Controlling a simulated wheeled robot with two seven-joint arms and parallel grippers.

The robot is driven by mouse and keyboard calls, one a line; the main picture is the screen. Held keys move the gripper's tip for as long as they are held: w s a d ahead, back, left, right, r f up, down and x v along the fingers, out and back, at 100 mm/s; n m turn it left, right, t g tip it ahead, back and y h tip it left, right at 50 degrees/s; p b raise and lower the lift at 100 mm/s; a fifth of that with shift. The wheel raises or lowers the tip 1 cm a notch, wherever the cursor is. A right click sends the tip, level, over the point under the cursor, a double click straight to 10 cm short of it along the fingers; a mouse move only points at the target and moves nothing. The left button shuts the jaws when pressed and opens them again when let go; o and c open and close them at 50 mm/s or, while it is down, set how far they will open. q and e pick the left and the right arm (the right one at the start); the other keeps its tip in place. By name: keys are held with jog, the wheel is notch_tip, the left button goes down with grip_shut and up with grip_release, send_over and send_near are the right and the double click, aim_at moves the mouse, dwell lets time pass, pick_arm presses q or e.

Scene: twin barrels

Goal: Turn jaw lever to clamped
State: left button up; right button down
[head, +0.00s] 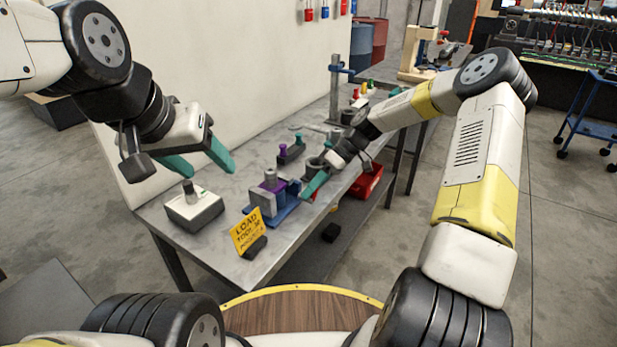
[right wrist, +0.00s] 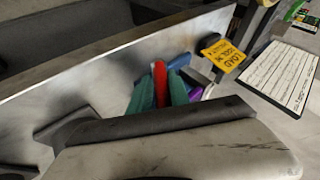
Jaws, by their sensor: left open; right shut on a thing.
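The jaw fixture is a grey block (head: 262,201) with a purple piece (head: 272,184) on a blue base (head: 285,214), on the bench. My right gripper (head: 312,188) is at the fixture's right side. In the right wrist view its teal fingers (right wrist: 161,95) are shut on a red lever (right wrist: 160,82), with the blue base (right wrist: 180,61) just behind. The lever's lower end is hidden between the fingers, and I cannot make the lever out in the head view. My left gripper (head: 203,160) is open and empty above the bench's left part, apart from the fixture.
The bench (head: 215,240) also holds a white-grey box (head: 193,209), a yellow sign (head: 247,231) in front of the fixture, and a dark block with purple and green pegs (head: 290,151) behind. A red bin (head: 368,182) is at the right edge. A wall runs along the back.

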jog(key=shift+s+a+r, duration=0.15)
jog(key=shift+s+a, duration=0.15)
jog(key=shift+a, duration=0.05)
jog(key=c, duration=1.4)
grip_release()
jog(key=shift+o, duration=0.2)
jog(key=shift+w+d, duration=0.1)
jog(key=shift+d, duration=0.1)
jog(key=shift+w+d+r, duration=0.2)
jog(key=shift+d, duration=0.1)
jog(key=v, duration=0.7)
